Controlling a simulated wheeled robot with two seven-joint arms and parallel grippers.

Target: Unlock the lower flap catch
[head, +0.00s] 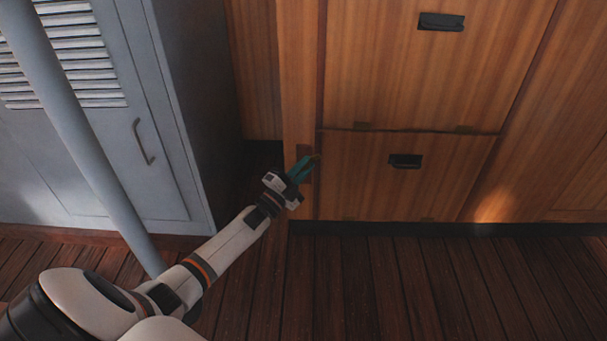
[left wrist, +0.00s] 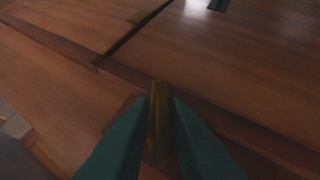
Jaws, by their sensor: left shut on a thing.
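The lower flap (head: 370,185) is a wooden panel, closed in the cabinet front. A narrow brass-coloured catch (left wrist: 159,115) sits at its left side, on a darker plate on the frame. My left gripper (head: 308,162) reaches the left edge of the lower flap. In the left wrist view its two green fingers stand on both sides of the catch and are shut on it. The fingers hide most of the catch in the head view. My right gripper is not in view.
The lower flap has a black handle (head: 405,161). An upper flap (head: 400,80) with its own black handle (head: 442,21) is closed above. A grey locker (head: 90,150) and a slanting grey pole (head: 75,120) stand at the left. The plank floor (head: 400,285) in front is clear.

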